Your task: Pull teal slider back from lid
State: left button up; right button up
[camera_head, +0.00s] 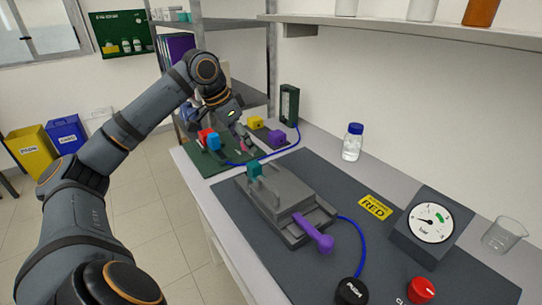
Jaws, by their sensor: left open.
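The teal slider (255,169) stands at the back left edge of the grey membrane rig on the bench. The rig's grey lid (279,188) lies right beside it, and the two look close or touching. A purple lever (314,234) sticks out at the front of the rig. My left gripper (244,140) is open above the green board, behind the slider and apart from it. Its fingertips are small and partly hard to make out. My right gripper is not in view.
A green board (213,160) with red and blue blocks lies behind the rig. Yellow and purple blocks sit near it. A pressure gauge (431,223), black push knob (352,291), red knob (421,290), bottle (352,143) and beaker (503,235) stand right. A blue tube (357,235) curves beside the rig.

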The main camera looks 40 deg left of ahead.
aim_at(254, 164)
pick_arm(q)
jog(key=x, duration=0.5)
jog(key=p+x, duration=0.1)
jog(key=x, duration=0.2)
jog(key=shift+s+d+f, duration=0.1)
jog(key=shift+s+f, duration=0.1)
jog(key=shift+f, duration=0.7)
jog(key=shift+w, duration=0.1)
jog(key=shift+c, duration=0.4)
grip_shut()
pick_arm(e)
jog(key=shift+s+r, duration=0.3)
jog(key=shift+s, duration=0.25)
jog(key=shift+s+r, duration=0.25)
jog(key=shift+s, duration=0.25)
